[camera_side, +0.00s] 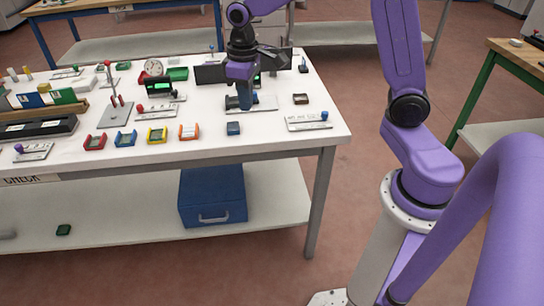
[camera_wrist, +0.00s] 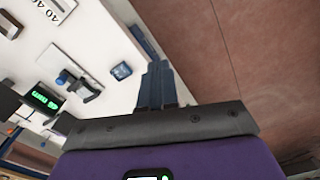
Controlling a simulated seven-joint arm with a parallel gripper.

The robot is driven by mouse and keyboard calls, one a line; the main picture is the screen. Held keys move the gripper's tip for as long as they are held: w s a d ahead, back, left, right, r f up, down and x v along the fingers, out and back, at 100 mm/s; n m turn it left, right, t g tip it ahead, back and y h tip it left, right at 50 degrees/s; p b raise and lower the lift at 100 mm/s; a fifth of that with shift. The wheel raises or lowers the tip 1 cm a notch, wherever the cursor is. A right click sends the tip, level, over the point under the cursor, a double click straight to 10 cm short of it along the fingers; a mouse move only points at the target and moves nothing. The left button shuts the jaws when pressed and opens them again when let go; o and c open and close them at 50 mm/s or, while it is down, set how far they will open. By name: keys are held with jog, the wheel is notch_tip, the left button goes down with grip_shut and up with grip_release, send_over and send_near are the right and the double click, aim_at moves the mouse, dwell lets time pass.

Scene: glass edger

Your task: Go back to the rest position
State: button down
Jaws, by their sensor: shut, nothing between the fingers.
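My gripper (camera_side: 244,98) hangs over the right part of the white worktable (camera_side: 190,146) in the side view, with its fingers pointing down. In the wrist view its dark blue fingers (camera_wrist: 157,72) are together, with nothing between them. A small blue block (camera_side: 233,128) sits on the table in front of the gripper, apart from it. The block also shows in the wrist view (camera_wrist: 122,71), to the left of the fingers. How far the fingertips are above the table is hard to tell.
A device with a green display (camera_wrist: 43,98) stands near the gripper. Coloured trays (camera_side: 157,135), a plate with a blue knob (camera_side: 308,122) and a small brown box (camera_side: 301,99) lie around it. The table's right edge is close. A blue drawer box (camera_side: 212,195) stands on the lower shelf.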

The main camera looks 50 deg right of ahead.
jog(key=s+a+n, duration=0.1)
jog(key=s+n, duration=0.7)
jog(key=s, duration=1.8)
jog(key=shift+s+a, duration=0.15)
jog(key=shift+s, duration=0.1)
jog(key=shift+r, duration=0.15)
